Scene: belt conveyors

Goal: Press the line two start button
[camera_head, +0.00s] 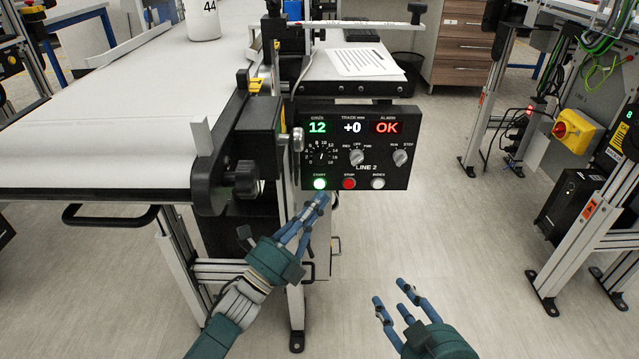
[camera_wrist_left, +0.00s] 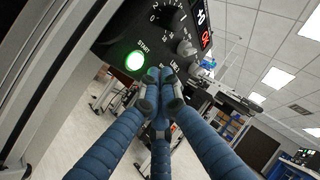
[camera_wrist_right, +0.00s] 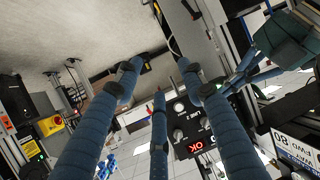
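The line 2 control panel (camera_head: 335,165) is a black box below the conveyor's end. Its START button (camera_head: 319,183) is lit green, at the lower left; it also shows lit in the left wrist view (camera_wrist_left: 135,61). The red STOP button (camera_head: 349,183) is beside it. My left gripper (camera_head: 321,198) has its fingertips drawn together, empty, just below the START button. In the left wrist view the fingertips appear beside the button; contact cannot be told. My right gripper (camera_head: 391,292) is open and empty, lower and to the right.
A white INDEX button (camera_head: 377,183) and selector knobs share the panel. The white conveyor belt (camera_head: 110,110) is at the left, with a container marked 44 (camera_head: 203,20) on it. A paper sheet (camera_head: 364,62) lies above the panel. Open floor lies right of the panel.

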